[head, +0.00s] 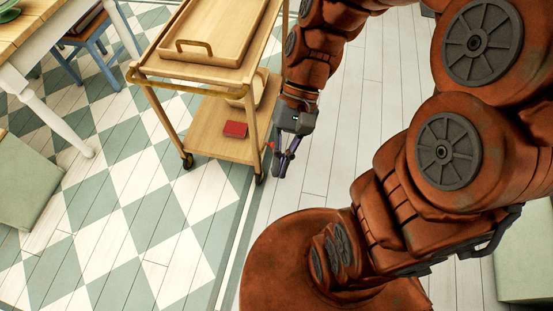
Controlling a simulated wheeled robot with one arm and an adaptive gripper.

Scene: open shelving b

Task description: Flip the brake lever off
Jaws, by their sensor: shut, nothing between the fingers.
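A wooden serving cart (205,82) on small black casters stands left of my arm. Its near right caster (260,178) is at the foot of a leg. A small red piece (270,146), which may be the brake lever, shows low by the near right leg, just left of my gripper. Its position, on or off, is too small to tell. My gripper (282,174) points down beside that leg, shut and empty. Whether a finger touches the red piece I cannot tell.
A table (32,25) and blue chair (85,48) stand at the upper left. The checkered floor (150,220) in front is clear.

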